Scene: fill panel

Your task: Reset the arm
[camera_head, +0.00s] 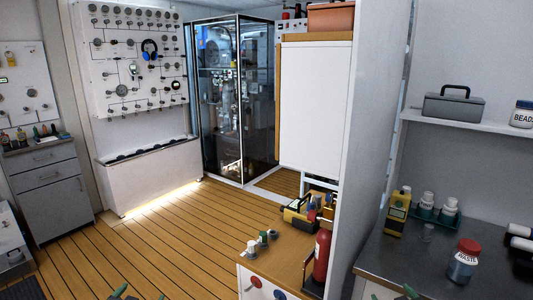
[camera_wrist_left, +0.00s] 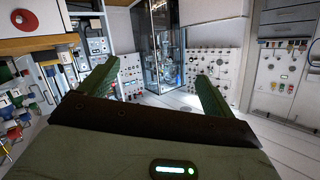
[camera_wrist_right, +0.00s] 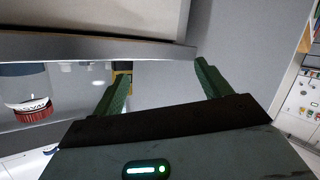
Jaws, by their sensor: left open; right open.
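My left gripper (camera_head: 121,292) shows only as green fingertips at the bottom edge of the head view. In the left wrist view its two green fingers (camera_wrist_left: 153,80) stand wide apart with nothing between them. My right gripper (camera_head: 407,293) also shows only at the bottom edge of the head view, in front of the dark counter. In the right wrist view its fingers (camera_wrist_right: 162,72) are spread and empty. Both arms are otherwise out of the head view.
A dark counter (camera_head: 400,258) at right holds a red-lidded jar (camera_head: 463,262) and a yellow bottle (camera_head: 397,215). A wooden-topped cabinet (camera_head: 270,258) carries a red extinguisher (camera_head: 321,256) and a toolbox (camera_head: 298,215). A partition (camera_head: 365,120) separates them. The plank floor (camera_head: 170,240) at left is clear.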

